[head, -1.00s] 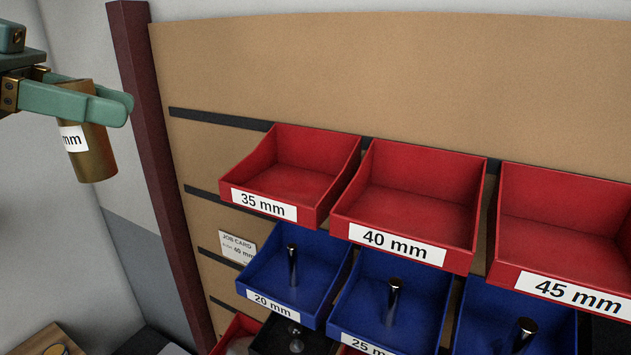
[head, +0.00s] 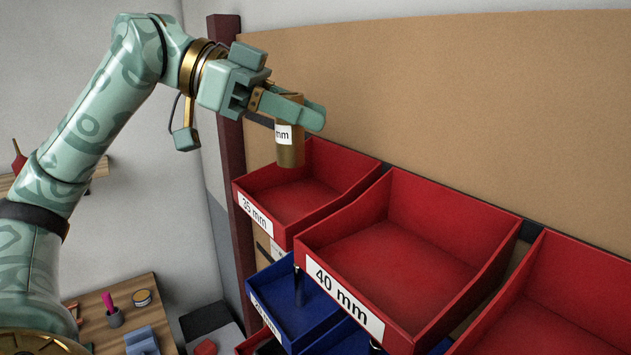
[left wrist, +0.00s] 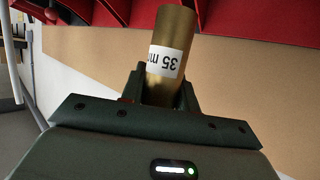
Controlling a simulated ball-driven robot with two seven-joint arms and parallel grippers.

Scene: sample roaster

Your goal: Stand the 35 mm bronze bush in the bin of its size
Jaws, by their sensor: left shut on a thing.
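My left gripper (head: 296,108) is shut on a bronze bush (head: 290,150), held upright above the red 35 mm bin (head: 257,212). Its label reads "35 m…" in the left wrist view, where the bush (left wrist: 172,40) stands between the fingers. In the head view the bush overlaps the back part of the bin; I cannot tell its exact height above it. The 35 mm bin looks empty. My right gripper is not in view.
The red 40 mm bin (head: 343,300) stands right of the 35 mm bin and looks empty. Another red bin (head: 560,290) is further right. Blue bins (head: 285,318) hang below. A dark red post (head: 228,130) stands left of the bins. A wooden table (head: 100,330) is lower left.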

